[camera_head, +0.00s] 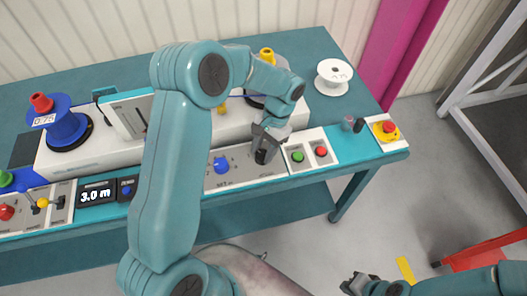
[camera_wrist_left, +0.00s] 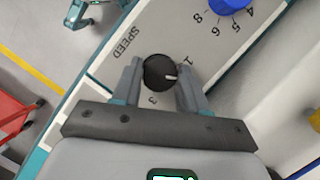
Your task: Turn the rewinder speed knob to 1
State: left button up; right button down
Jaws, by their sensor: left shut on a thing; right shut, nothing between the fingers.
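The rewinder speed knob is black with a white pointer line; in the left wrist view the knob (camera_wrist_left: 158,72) sits beside the printed word SPEED. Its pointer aims right, a little below the printed 1, with a 3 visible below; any mark between them is hidden by a finger. My left gripper (camera_wrist_left: 160,82) is shut on the knob, one finger on each side. In the head view the left gripper (camera_head: 266,142) reaches down onto the knob (camera_head: 261,156) on the white panel. My right gripper (camera_head: 354,284) is shut and empty at the bottom, away from the bench.
A blue knob (camera_head: 221,165) is left of the speed knob. A green button (camera_head: 297,156) and a red button (camera_head: 321,151) are close on its right. A yellow-and-red emergency stop (camera_head: 386,130) is at the bench end. A white reel (camera_head: 333,77) stands behind. A display (camera_head: 96,194) reads 3.0 m.

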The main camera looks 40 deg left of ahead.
pick_arm(q)
jog(key=n+h, duration=0.1)
jog(key=n, duration=0.1)
jog(key=n+h+b, duration=0.1)
jog(key=n, duration=0.2)
jog(key=shift+a+n, duration=0.1)
jog(key=shift+n, duration=0.2)
dwell(0.4)
jog(key=o, duration=1.1)
jog(key=shift+w+f, duration=0.1)
jog(key=shift+c, duration=0.2)
jog(key=shift+r, duration=0.25)
jog(key=v, duration=1.6)
jog(key=shift+a, duration=0.2)
